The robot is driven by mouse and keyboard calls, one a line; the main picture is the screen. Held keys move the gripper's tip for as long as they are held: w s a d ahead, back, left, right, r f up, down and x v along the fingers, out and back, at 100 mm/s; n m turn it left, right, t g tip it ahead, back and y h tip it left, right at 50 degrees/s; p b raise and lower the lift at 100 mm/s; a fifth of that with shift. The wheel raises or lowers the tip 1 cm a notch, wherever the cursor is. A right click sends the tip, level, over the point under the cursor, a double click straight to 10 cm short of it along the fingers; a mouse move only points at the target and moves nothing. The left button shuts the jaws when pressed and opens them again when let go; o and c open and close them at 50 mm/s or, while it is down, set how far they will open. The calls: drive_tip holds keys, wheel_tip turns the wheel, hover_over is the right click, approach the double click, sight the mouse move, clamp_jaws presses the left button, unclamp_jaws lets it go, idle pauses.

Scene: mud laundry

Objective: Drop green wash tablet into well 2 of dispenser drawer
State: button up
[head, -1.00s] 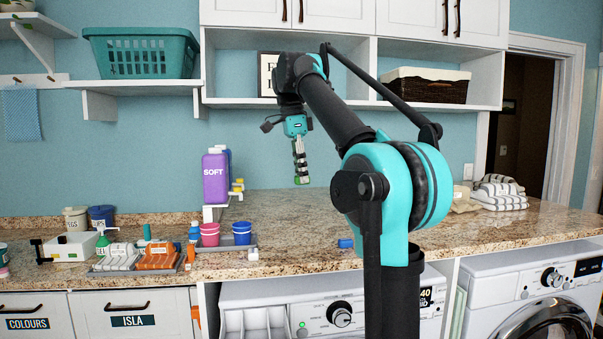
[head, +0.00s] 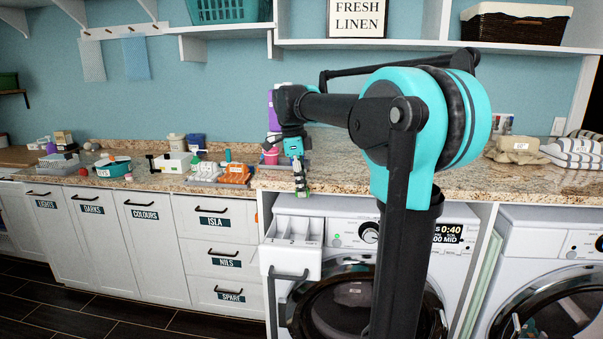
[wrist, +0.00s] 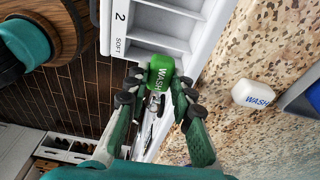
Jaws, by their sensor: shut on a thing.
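The green wash tablet (wrist: 160,73) is labelled WASH and sits between the fingertips of my gripper (wrist: 155,90), which is shut on it. In the head view my gripper (head: 301,190) points down at the counter's front edge, close above the dispenser drawer. The white dispenser drawer (head: 290,263) is pulled out of the left washer, with its divided wells facing up. In the wrist view the drawer (wrist: 119,40) carries the marks 2 and SOFT on its front edge. The tablet overlaps the drawer's near end in that view; its height above the wells is unclear.
A white wash tablet (wrist: 253,94) lies on the speckled counter (wrist: 245,50), beside a blue object (wrist: 303,97) at the right edge. The washer's round door (head: 365,300) is below the drawer.

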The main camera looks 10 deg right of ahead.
drive_tip(key=shift+f, duration=2.9)
drive_tip(key=o, duration=1.1)
drive_tip(key=r, duration=0.4)
drive_tip(key=a+r, duration=0.1)
drive_tip(key=r, duration=0.7)
drive_tip(key=shift+w+a, duration=0.25)
drive_tip(key=shift+a, duration=0.15)
